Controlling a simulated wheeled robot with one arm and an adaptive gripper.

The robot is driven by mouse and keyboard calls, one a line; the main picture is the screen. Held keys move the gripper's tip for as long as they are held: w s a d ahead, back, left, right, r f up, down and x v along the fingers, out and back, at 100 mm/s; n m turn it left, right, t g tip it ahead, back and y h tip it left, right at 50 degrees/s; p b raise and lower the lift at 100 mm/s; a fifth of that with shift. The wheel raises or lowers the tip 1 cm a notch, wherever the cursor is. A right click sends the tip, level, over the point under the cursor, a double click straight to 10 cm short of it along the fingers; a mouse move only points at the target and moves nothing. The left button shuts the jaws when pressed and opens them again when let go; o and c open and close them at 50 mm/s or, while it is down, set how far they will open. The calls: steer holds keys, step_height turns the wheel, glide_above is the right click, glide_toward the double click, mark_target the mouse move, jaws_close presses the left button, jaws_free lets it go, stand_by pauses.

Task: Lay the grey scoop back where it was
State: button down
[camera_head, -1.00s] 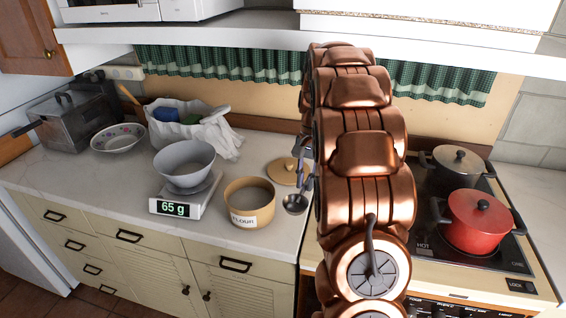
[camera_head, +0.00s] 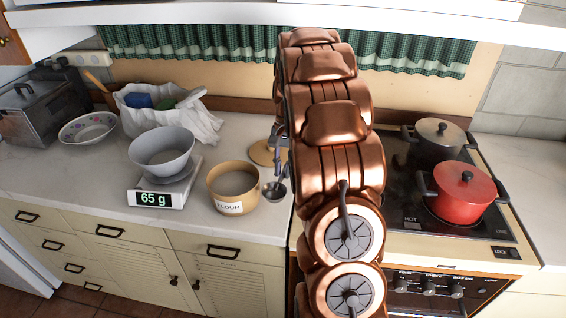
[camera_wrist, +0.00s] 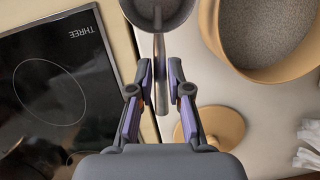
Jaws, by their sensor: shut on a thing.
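The grey scoop (camera_head: 275,190) shows just right of the tan FLOUR tub (camera_head: 233,190), by the counter's right end. In the wrist view its round cup (camera_wrist: 160,14) is at the top, and its handle (camera_wrist: 161,98) runs down between my fingers. My gripper (camera_wrist: 161,74) is shut on that handle. In the head view my copper arm hides most of the gripper. I cannot tell whether the scoop touches the counter. The tub's rim (camera_wrist: 209,38) is close beside the cup in the wrist view.
The tub's round lid (camera_head: 262,153) lies behind the scoop, partly hidden. A scale (camera_head: 172,196) reading 65 g bears a grey bowl (camera_head: 162,145). The hob (camera_head: 400,205) with a red pot (camera_head: 465,195) and a steel pot (camera_head: 438,140) is to the right. A white sack (camera_head: 195,122) stands behind.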

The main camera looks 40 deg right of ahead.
steer(key=shift+f+b, duration=0.85)
steer(key=shift+f, duration=1.35)
steer(key=shift+f, duration=0.6)
steer(key=c, duration=1)
jaws_free()
steer(key=shift+o, duration=0.3)
steer(key=shift+o, duration=1.2)
steer(key=shift+r, duration=0.1)
steer(key=shift+r+p, duration=0.7)
steer(key=shift+r, duration=3.7)
